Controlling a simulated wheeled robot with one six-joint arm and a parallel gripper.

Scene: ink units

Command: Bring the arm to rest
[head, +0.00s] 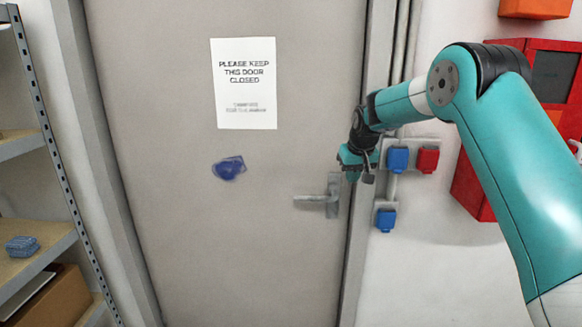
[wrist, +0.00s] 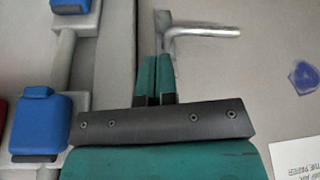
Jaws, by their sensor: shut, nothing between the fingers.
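My teal arm (head: 530,165) reaches in from the right side of the head view and bends down toward the door. My gripper (head: 360,177) is in front of the door frame, beside the lever handle (head: 322,203). In the wrist view my gripper (wrist: 154,62) shows its two teal fingers together with nothing between them. The metal handle (wrist: 205,32) appears just beyond the fingertips in that view. I cannot tell whether the fingers touch it. The grey door (head: 180,200) looks closed.
Blue socket covers (head: 397,159) and a red one (head: 428,159) sit on the wall close to my gripper. A red cabinet (head: 470,188) hangs behind my arm. A metal shelf (head: 40,262) stands at the left. A paper sign (head: 245,85) is on the door.

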